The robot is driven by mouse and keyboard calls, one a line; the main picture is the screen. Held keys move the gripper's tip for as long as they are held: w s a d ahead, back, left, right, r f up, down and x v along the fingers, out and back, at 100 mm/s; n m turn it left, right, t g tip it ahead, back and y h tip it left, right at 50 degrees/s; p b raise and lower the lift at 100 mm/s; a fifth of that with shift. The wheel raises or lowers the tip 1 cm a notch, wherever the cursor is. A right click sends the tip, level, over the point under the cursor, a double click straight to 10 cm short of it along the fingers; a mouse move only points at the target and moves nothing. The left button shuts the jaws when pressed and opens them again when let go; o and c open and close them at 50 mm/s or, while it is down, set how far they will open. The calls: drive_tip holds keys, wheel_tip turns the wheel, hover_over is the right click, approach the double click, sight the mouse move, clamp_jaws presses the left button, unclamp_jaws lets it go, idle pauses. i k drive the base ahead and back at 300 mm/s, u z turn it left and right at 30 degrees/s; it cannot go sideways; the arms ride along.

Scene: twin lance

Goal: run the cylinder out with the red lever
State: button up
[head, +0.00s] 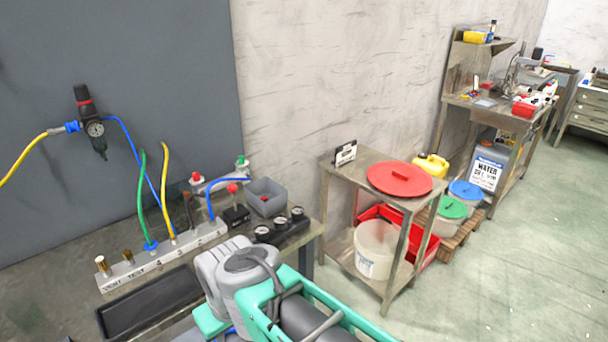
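A small black block with a red knob on top, which looks like the red lever (233,188), stands near the right end of the bench, beside a blue hose. Just behind it lies a slim silver body, possibly the cylinder (221,181), with a red-capped fitting at its left end and a green-capped one at its right. Whether its rod is in or out cannot be told. The fingers of my gripper are not in view; only my grey and teal arm shows at the bottom, in front of part of the bench.
A silver manifold (130,277) carries green, yellow and blue hoses. A gauge regulator (93,128) hangs on the grey panel. A black tray (150,302), a grey bin (266,196) and a black block with several round tops (282,234) are on the bench. A steel table stands right.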

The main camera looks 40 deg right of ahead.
sight(232, 187)
drive_tip(key=z, duration=1.05)
drive_tip(key=i, duration=0.4)
drive_tip(key=u, duration=0.85)
